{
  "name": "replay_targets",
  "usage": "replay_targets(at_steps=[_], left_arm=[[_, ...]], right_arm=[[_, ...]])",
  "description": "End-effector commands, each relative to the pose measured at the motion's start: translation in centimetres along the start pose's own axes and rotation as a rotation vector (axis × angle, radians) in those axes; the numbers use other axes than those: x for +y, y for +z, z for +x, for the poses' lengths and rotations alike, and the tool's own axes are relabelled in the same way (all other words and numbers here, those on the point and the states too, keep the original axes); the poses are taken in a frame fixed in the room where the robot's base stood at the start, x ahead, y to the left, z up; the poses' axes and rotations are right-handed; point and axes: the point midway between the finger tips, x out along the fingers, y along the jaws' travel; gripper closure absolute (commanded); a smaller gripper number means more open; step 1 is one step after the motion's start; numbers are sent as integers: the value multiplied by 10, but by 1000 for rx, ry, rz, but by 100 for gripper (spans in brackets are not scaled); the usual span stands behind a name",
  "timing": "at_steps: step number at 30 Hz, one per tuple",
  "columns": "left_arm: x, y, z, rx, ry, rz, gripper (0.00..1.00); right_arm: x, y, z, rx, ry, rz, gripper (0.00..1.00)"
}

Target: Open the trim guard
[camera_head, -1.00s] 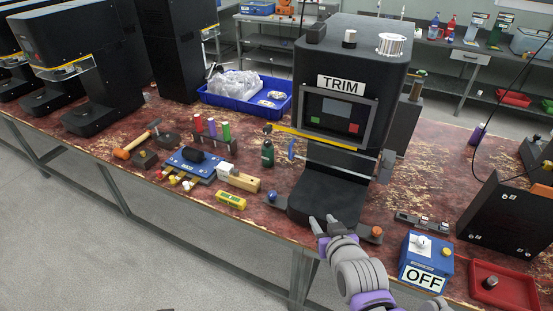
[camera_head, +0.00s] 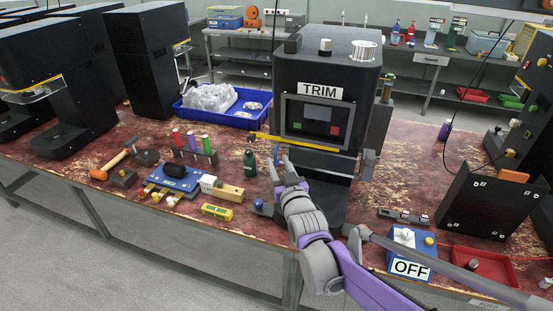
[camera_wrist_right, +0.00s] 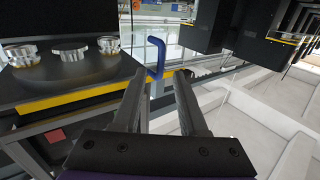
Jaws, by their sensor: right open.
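The black TRIM machine (camera_head: 330,70) stands on the worn red bench. Its guard (camera_head: 300,143) has a yellow strip and lies low across the machine's front, below the screen. A blue handle (camera_head: 276,156) stands at the guard's left end, partly hidden by my fingers. My right gripper (camera_head: 285,174) is open and empty close to that handle. In the right wrist view, the blue handle (camera_wrist_right: 155,58) stands just past the tips of my open right gripper (camera_wrist_right: 160,78), roughly between them. I cannot tell whether they touch. My left gripper is out of view.
A dark green bottle (camera_head: 250,162) stands close to the left of the handle. A blue OFF switch box (camera_head: 411,251) and a red tray (camera_head: 488,268) are at the front right. A blue fixture (camera_head: 175,178) and a yellow device (camera_head: 216,211) lie to the left.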

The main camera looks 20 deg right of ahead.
Motion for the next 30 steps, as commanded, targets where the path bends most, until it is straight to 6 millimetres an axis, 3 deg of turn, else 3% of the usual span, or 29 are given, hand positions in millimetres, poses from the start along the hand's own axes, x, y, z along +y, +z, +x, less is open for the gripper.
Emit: replay_targets(at_steps=[6,15,16,23,30], left_arm=[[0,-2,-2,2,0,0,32],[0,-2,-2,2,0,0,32],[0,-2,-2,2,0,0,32],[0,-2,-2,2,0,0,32],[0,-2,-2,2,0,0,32]], right_arm=[[0,0,20,0,0,0,58],[0,0,23,-1,0,0,58],[0,0,23,-1,0,0,60],[0,0,23,-1,0,0,100],[0,0,23,-1,0,0,100]])
